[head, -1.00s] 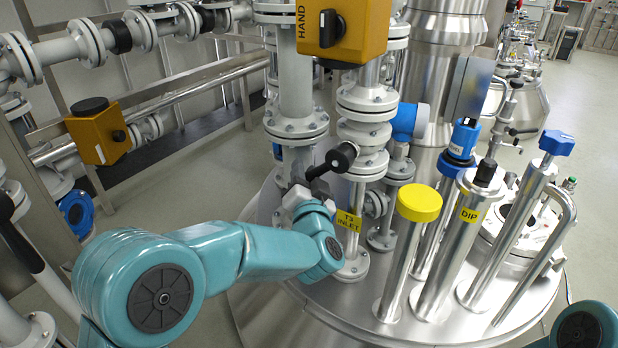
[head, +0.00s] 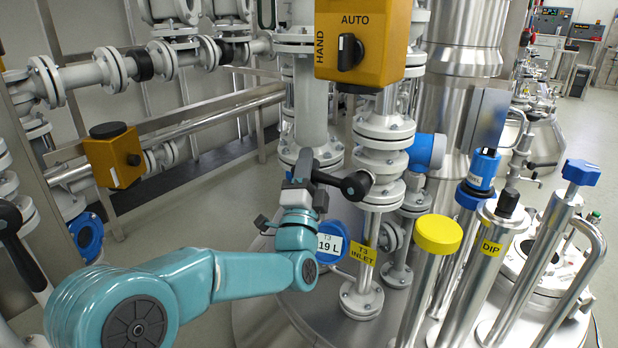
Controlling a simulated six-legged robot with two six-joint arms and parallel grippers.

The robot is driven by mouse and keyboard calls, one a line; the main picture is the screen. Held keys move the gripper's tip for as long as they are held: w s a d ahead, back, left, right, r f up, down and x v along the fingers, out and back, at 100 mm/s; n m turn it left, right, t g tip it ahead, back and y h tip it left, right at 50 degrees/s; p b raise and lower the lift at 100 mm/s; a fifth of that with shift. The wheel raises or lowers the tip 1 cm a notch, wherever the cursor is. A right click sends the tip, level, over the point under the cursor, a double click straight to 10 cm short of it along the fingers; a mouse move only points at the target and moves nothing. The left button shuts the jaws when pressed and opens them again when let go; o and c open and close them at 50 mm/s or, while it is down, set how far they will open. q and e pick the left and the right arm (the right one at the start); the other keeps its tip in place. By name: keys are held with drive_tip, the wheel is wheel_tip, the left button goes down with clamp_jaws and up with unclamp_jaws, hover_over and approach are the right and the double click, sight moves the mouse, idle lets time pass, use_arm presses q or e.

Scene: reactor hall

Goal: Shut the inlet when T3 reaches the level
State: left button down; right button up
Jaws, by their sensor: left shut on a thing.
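My left gripper (head: 300,178) is shut on the black lever (head: 332,181) of the T3 inlet valve, at the lever's left end. The lever points left from its round black end at the white flanged pipe (head: 383,160), sloping slightly up. The jaws partly hide its far end. A yellow "T3 INLET" tag (head: 362,257) hangs on the pipe below. A round blue gauge (head: 330,243) behind my wrist reads "T3" and "19 L"; my arm covers part of its left edge. My right gripper is not in view.
An orange box (head: 362,40) with a HAND/AUTO switch stands above the valve. A yellow-capped tube (head: 438,235), a "DIP" tube (head: 490,248) and other tubes rise from the steel vessel lid on the right. A second orange box (head: 113,156) is at left.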

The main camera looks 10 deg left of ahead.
use_arm(q)
drive_tip(key=shift+r+m, duration=0.3)
drive_tip(key=shift+r, duration=0.25)
drive_tip(key=c, duration=1)
unclamp_jaws()
drive_tip(key=shift+o, duration=0.2)
drive_tip(key=shift+f, duration=0.1)
drive_tip(key=shift+s+f, duration=0.1)
drive_tip(key=shift+f, duration=0.05)
drive_tip(key=shift+s+f, duration=0.15)
drive_tip(key=shift+s, duration=0.1)
drive_tip(key=a+v, duration=0.1)
drive_tip(key=v, duration=1.4)
drive_tip(key=shift+s+d+f, duration=0.2)
drive_tip(key=shift+d, duration=0.2)
